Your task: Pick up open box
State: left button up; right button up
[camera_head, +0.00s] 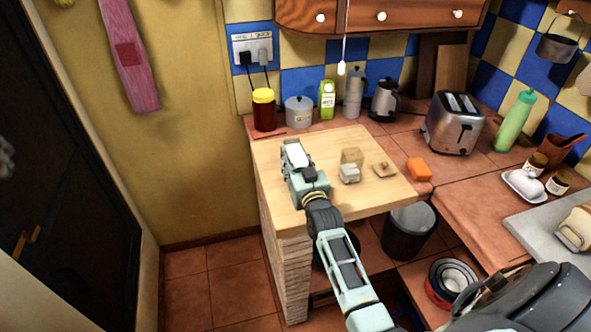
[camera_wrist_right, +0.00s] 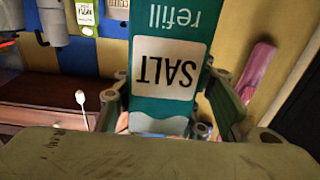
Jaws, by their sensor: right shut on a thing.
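My right gripper (camera_head: 295,158) is over the left part of the light wooden worktop in the head view. It is shut on a teal salt box (camera_wrist_right: 170,22). The right wrist view shows the box between the two fingers, with "refill" and a white "SALT" label upside down. In the head view only a small pale patch shows between the fingers, and I cannot tell the box's ends or whether it is open. My left gripper is not in view.
A beige block (camera_head: 352,156), a pale small container (camera_head: 350,174) and a small brown item (camera_head: 384,170) sit on the wooden worktop (camera_head: 390,203). An orange sponge (camera_head: 419,169) lies to the right. A red-brown jar (camera_head: 264,112) and a grey pot (camera_head: 299,112) stand behind.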

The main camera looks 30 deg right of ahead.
aim_at(300, 154)
jog(key=c, duration=0.7)
grip_shut()
jog(key=shift+r, duration=0.5)
jog(key=r, duration=0.2)
jog(key=s+r+b, duration=0.1)
jog(key=shift+d+r, duration=0.35)
jog(key=shift+d, duration=0.05)
jog(key=s+d+r+b, duration=0.1)
jog(key=s+d+r, duration=0.4)
jog(key=s, duration=0.4)
jog(key=shift+d+r, duration=0.15)
jog(key=shift+r, duration=0.55)
